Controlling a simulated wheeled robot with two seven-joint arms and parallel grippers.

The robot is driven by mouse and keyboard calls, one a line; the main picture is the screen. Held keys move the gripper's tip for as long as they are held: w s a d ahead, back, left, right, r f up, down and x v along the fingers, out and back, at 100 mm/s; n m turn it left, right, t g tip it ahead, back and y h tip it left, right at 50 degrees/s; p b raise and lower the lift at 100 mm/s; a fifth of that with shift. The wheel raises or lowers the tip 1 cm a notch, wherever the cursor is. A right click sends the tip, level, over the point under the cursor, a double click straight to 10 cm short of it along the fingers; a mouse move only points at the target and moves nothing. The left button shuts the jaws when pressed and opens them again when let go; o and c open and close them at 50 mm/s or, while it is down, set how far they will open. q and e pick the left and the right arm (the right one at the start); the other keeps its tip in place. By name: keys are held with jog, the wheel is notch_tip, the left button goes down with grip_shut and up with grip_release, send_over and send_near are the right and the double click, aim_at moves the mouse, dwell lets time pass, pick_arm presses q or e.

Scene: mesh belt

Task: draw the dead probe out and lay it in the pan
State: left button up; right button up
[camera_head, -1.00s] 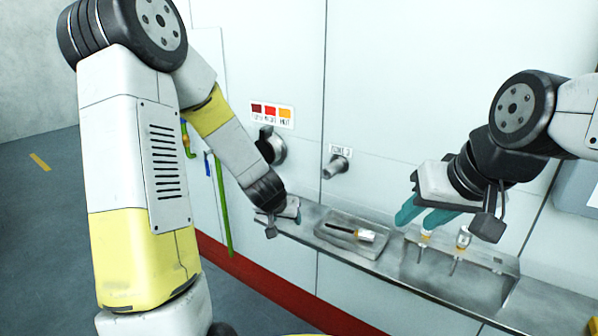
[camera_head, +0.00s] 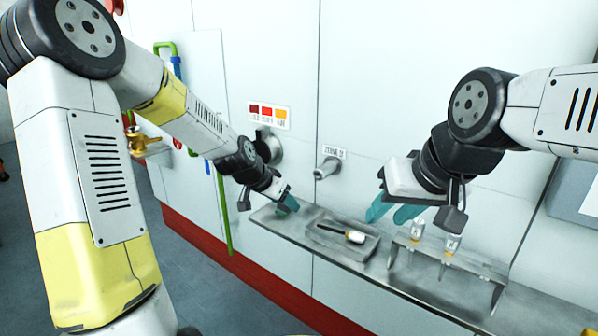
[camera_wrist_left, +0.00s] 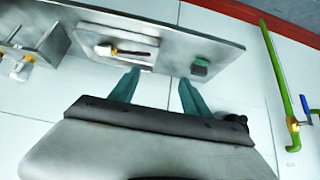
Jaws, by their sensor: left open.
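A probe (camera_head: 354,237) with a dark shaft, pale handle and orange band lies in the metal pan (camera_head: 318,216) on the wall shelf. The wrist view shows the same probe (camera_wrist_left: 106,50) and pan (camera_wrist_left: 146,41). My left gripper (camera_head: 287,203) is at the shelf's left end, left of the pan. Its teal fingers (camera_wrist_left: 156,92) are wide apart and empty. My right gripper (camera_head: 392,210) is above the shelf between pan and rack, its teal fingers apart with nothing seen between them. A silver fitting (camera_head: 327,168) juts from the wall under the zone label.
A metal rack (camera_head: 478,268) at the right holds two upright probes (camera_head: 417,230). A dark green block (camera_wrist_left: 200,67) sits near the shelf end. A round dark fitting (camera_head: 268,146) is on the wall below a coloured label. Green pipes (camera_head: 222,205) stand at the left.

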pick_arm(q)
jog(key=w+d, duration=0.7)
jog(key=w, duration=0.3)
jog(key=v, duration=0.8)
jog(key=shift+d+r, duration=0.2)
jog(key=shift+w, duration=0.1)
